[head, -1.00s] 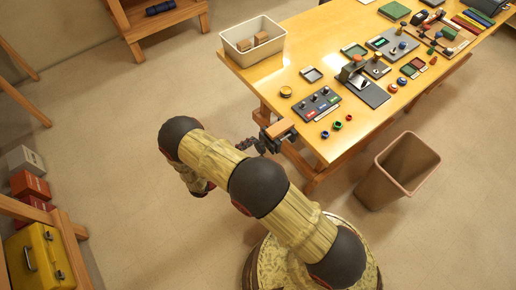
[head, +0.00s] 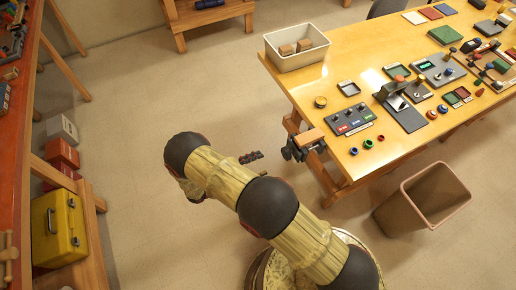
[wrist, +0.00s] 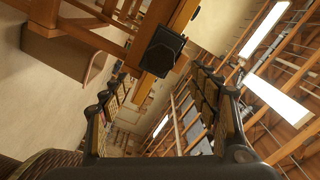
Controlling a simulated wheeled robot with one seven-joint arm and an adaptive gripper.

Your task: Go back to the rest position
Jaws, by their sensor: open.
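My gripper (wrist: 162,80) is open and empty in the wrist view, its two jointed fingers wide apart on the left and right. In the head view my arm is folded low over the floor, and only a dark finger (head: 251,157) shows past it; the rest of the gripper is hidden behind the arm. The finger appears left of the bench vice (head: 303,146), with floor between them in the picture. The wrist view looks upward past the underside of the bench to the ceiling lights.
The yellow workbench (head: 300,92) stands at right with a white bin (head: 297,48) and several small parts. A brown waste bin (head: 425,200) stands on the floor before it. A yellow case (head: 58,228) and an orange-topped bench (head: 14,160) are at left. Floor between is clear.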

